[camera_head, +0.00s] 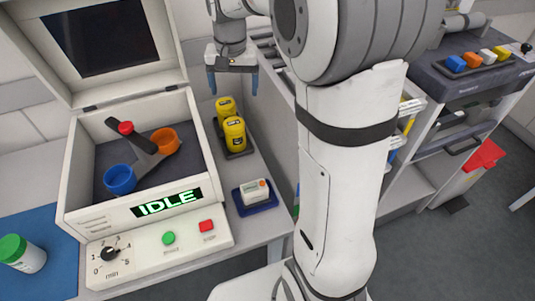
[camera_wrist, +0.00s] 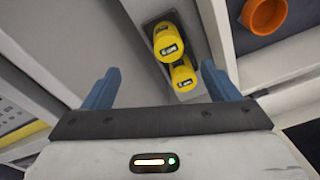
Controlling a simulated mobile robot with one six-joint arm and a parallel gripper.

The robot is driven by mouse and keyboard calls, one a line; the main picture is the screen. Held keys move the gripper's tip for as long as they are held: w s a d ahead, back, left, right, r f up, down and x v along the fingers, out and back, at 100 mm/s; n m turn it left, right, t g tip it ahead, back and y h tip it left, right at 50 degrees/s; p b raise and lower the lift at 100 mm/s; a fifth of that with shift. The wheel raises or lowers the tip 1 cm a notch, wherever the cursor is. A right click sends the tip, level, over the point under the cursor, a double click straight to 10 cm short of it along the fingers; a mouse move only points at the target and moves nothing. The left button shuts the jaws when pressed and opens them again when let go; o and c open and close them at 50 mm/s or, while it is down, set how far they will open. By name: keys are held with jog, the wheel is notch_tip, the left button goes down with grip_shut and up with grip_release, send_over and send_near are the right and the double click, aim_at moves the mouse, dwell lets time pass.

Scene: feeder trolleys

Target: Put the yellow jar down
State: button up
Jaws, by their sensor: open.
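Two yellow jars stand upright close together on a dark tray (camera_head: 237,154), right of the white machine. The nearer jar (camera_head: 234,134) and the farther jar (camera_head: 225,106) both show dark labels. In the wrist view one yellow jar (camera_wrist: 168,42) and another yellow jar (camera_wrist: 183,75) appear beyond my gripper, between its fingers in the picture. My gripper (camera_head: 233,84) is open and empty, with blue fingers pointing down, above and apart from the jars. It also shows in the wrist view (camera_wrist: 160,88). I cannot tell which jar the task names.
The machine (camera_head: 160,205), lid up, displays IDLE and holds a blue cup (camera_head: 120,180) and an orange cup (camera_head: 165,141). A white device (camera_head: 254,191) sits on a blue pad. A trolley (camera_head: 470,80) with coloured blocks is at right.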

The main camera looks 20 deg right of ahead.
jog(key=s+f+n, duration=0.1)
jog(key=s+n, duration=0.1)
jog(key=s, duration=0.9)
jog(key=s+f+n+t, duration=0.1)
jog(key=s+f+n, duration=0.1)
jog(key=s, duration=0.9)
jog(key=shift+s+d, duration=0.2)
jog(key=shift+s, duration=0.05)
jog(key=shift+r, duration=0.25)
jog(key=shift+c, duration=0.2)
